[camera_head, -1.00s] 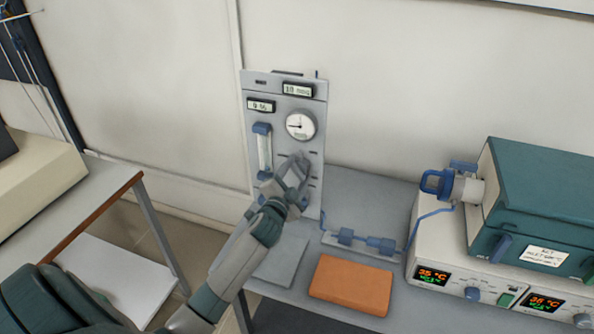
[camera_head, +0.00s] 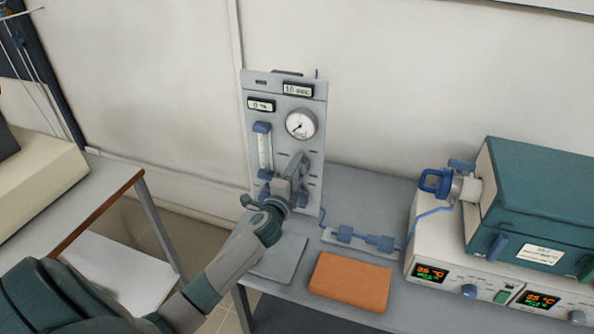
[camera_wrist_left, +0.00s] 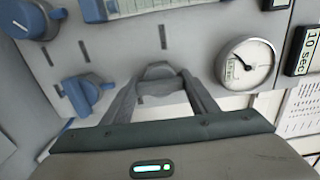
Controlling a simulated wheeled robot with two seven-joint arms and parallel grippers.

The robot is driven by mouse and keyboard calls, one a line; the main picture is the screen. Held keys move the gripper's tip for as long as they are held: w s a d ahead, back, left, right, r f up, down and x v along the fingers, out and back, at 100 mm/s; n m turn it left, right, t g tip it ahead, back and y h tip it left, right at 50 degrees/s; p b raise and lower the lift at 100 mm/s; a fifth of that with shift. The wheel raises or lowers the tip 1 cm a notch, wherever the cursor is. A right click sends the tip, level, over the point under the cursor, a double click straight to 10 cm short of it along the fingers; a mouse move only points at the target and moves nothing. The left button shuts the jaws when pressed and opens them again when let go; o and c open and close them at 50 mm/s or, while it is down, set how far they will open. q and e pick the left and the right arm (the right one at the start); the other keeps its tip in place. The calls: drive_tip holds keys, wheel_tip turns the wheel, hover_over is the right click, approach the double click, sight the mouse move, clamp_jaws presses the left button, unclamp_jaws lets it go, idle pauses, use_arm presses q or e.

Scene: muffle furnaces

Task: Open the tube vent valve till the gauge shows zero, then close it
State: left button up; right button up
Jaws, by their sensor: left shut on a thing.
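The upright grey gas panel (camera_head: 312,95) stands at the back of the bench. Its round white gauge (camera_head: 300,124) has a dark needle pointing to the lower left; it also shows in the left wrist view (camera_wrist_left: 246,64). My left gripper (camera_head: 297,166) is at the panel below the gauge. In the left wrist view its fingers (camera_wrist_left: 160,75) are closed around a small grey part on the panel face, apparently the vent valve knob, mostly hidden by the fingers. My right gripper is out of view.
Left of the gripper are a flow tube (camera_head: 264,150) and blue knobs (camera_wrist_left: 78,95). An orange block (camera_head: 350,283) and grey pad (camera_head: 278,260) lie on the bench in front. Blue tubing (camera_head: 365,241) runs right to the teal furnace (camera_head: 540,190).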

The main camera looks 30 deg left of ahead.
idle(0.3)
use_arm(q)
drive_tip(key=o, duration=1)
drive_tip(key=shift+o, duration=0.2)
drive_tip(key=shift+s, duration=0.1)
drive_tip(key=b+v, duration=0.4)
drive_tip(key=v, duration=1.3)
drive_tip(key=shift+d, duration=0.15)
drive_tip(key=shift+s, duration=0.1)
